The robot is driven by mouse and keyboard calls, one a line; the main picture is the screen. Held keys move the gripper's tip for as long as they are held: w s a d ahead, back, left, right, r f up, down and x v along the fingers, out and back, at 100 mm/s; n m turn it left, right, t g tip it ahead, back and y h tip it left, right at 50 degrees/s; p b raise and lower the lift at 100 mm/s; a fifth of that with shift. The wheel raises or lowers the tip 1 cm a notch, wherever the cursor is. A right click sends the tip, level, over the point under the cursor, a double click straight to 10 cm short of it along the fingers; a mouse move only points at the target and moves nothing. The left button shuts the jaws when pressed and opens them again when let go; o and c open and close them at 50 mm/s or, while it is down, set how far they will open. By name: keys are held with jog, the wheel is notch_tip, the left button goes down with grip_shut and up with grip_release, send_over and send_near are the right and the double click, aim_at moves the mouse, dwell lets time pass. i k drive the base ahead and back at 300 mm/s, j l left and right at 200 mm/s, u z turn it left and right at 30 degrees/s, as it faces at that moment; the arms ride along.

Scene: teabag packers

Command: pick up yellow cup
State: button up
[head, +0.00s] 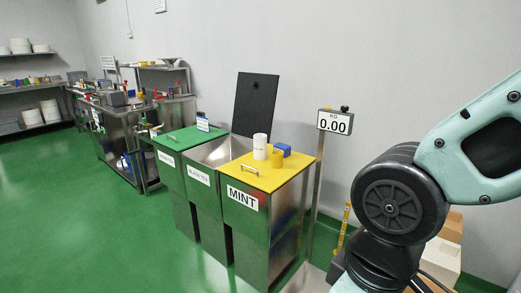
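A yellow cup (277,160) stands on the yellow lid (241,178) of the bin labelled MINT. It is between a taller white cylinder (260,147) on its left and a blue block (283,149) just behind it to the right. My arm fills the right side of the head view, well to the right of the cup. My gripper is not in view.
The bin labelled BLACK TEA (201,180) is open, its dark lid (256,105) raised. A green-lidded bin (190,137) stands left of it. A scale display (335,121) on a post stands right of the bins. Green floor (70,220) is clear in front.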

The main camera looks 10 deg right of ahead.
aim_at(277, 160)
jog(key=i+j+u, duration=0.35)
jog(key=i, duration=0.15)
jog(key=i+u, duration=0.3)
jog(key=i, duration=0.2)
jog(key=i+j+z, duration=0.1)
jog(key=i, duration=0.35)
jog(key=i+j+z, duration=0.1)
jog(key=i, duration=0.35)
jog(key=i+j+z, duration=0.15)
jog(key=i, duration=0.3)
jog(key=i+j+z, duration=0.1)
jog(key=i, duration=0.35)
jog(key=j, duration=0.1)
